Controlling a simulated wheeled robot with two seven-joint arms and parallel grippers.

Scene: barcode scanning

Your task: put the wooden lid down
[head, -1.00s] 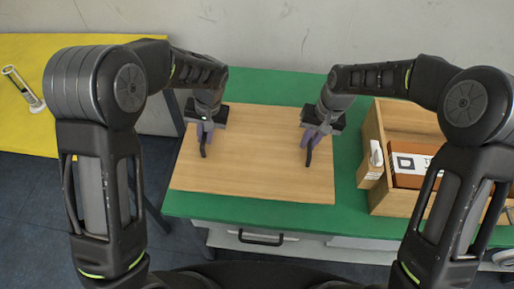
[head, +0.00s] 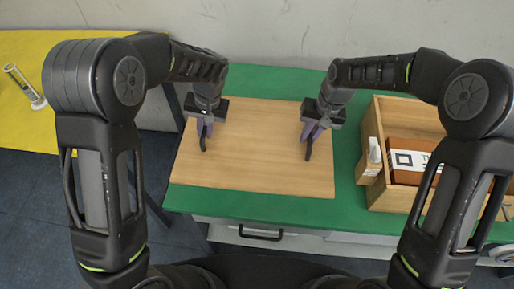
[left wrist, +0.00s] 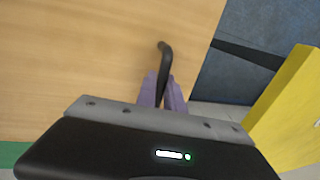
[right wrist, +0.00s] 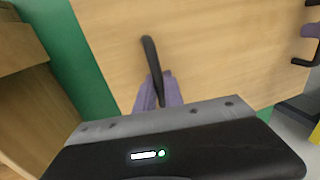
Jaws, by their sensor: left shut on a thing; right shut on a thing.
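The wooden lid (head: 255,170) is a flat, pale rectangular board with two black handles. It lies level over the green tabletop; I cannot tell whether it touches it or hovers just above. My left gripper (head: 205,132) is shut on the left black handle (left wrist: 166,60), near the lid's left edge. My right gripper (head: 311,134) is shut on the right black handle (right wrist: 150,60), near the lid's right side. The lid also fills much of the left wrist view (left wrist: 70,60) and of the right wrist view (right wrist: 210,50). The purple fingers hide parts of both handles.
An open wooden box (head: 392,200) stands right of the lid, holding a brown package (head: 403,175) with a black-and-white label. A strip of green table (head: 347,150) is free between lid and box. A yellow table (head: 30,115) with a white device (head: 25,87) is at left.

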